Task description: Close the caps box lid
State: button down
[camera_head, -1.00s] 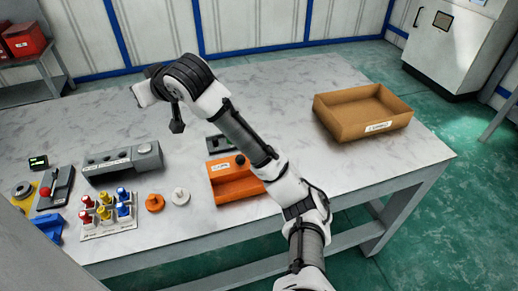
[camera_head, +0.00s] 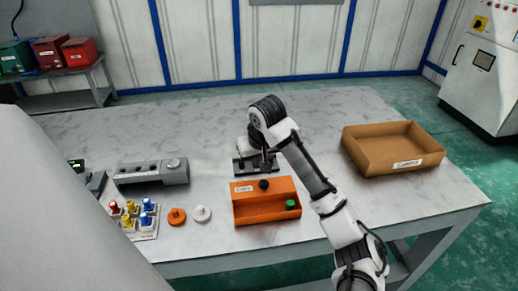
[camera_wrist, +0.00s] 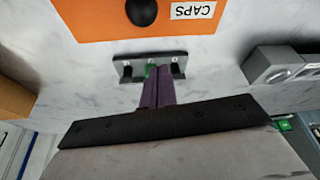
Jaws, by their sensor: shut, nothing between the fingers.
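The orange caps box (camera_head: 268,218) sits near the front of the table. Its lid (camera_head: 275,186) has a black knob (camera_head: 263,184) and a CAPS label, and covers the rear part. The front part is open and shows a green cap (camera_head: 291,204) inside. My gripper (camera_head: 264,160) is just behind the box, over a dark bracket (camera_head: 241,167). In the wrist view, my shut, empty fingers (camera_wrist: 158,72) point at the bracket (camera_wrist: 126,69), with the orange lid (camera_wrist: 100,22) and its knob (camera_wrist: 141,11) beyond. I cannot tell whether the fingers touch anything.
A cardboard tray (camera_head: 365,164) stands to the right. To the left are a grey housing (camera_head: 140,177), a rack of coloured parts (camera_head: 148,235), an orange disc (camera_head: 177,217) and a white disc (camera_head: 201,214). The table behind my arm is clear.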

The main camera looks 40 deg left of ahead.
aim_at(258, 181)
jog(key=shift+s+d+f+p, duration=0.15)
jog(key=shift+s+d+f, duration=0.15)
jog(key=shift+d, duration=0.25)
jog(key=shift+s+d+f+p, duration=0.2)
jog(key=shift+s+d, duration=0.1)
jog(key=shift+d, duration=0.2)
jog(key=shift+s+d+f+p, duration=0.15)
jog(key=shift+s+d+f, duration=0.15)
jog(key=shift+d, duration=0.25)
